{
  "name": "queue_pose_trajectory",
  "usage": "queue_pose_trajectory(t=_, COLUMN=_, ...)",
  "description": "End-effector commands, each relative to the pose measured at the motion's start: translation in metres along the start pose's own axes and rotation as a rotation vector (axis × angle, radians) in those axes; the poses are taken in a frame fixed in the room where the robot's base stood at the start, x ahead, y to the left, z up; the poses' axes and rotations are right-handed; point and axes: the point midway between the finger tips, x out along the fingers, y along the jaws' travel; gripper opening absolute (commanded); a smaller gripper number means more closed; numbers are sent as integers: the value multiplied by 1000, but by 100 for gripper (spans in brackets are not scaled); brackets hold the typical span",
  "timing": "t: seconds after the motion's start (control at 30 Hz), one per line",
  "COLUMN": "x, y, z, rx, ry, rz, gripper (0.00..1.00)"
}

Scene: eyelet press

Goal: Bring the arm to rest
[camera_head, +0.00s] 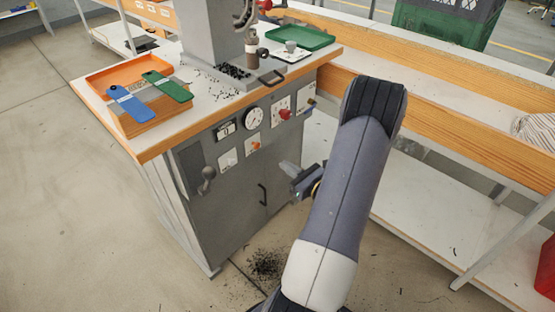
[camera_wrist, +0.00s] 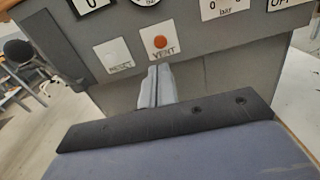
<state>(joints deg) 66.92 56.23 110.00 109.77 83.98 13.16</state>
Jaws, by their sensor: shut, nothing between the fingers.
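My gripper (camera_head: 284,166) hangs in front of the grey press cabinet (camera_head: 225,215), to the right of its door handle. In the wrist view my gripper (camera_wrist: 158,72) has its two pale fingers together, shut and empty. The fingertips lie just below the orange VENT button (camera_wrist: 160,42) in that picture. I cannot tell how much gap there is to the panel. My arm is bent and rises at the right of the head view, hiding part of the bench behind it.
The cabinet top holds an orange tray (camera_head: 97,82), blue (camera_head: 130,104) and green (camera_head: 168,87) tags, the press column and a green tray (camera_head: 300,38). A crank knob (camera_head: 208,174) sticks out. A wooden-edged bench (camera_head: 450,95) stands right. Dark bits (camera_head: 266,263) litter the floor.

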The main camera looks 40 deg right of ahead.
Motion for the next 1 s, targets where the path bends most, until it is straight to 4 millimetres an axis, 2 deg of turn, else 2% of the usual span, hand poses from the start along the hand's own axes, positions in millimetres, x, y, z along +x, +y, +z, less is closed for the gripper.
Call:
queue_pose_trajectory(t=0.2, x=-13, y=0, z=0, rx=1, ry=0, rz=0, gripper=0)
queue_pose_trajectory(t=0.63, x=-12, y=0, z=0, rx=1, ry=1, rz=0, gripper=0)
queue_pose_trajectory(t=0.87, x=3, y=1, z=-1, rx=0, ry=1, rz=3, gripper=0)
queue_pose_trajectory(t=1.0, x=21, y=2, z=-1, rx=-1, ry=0, rz=4, gripper=0)
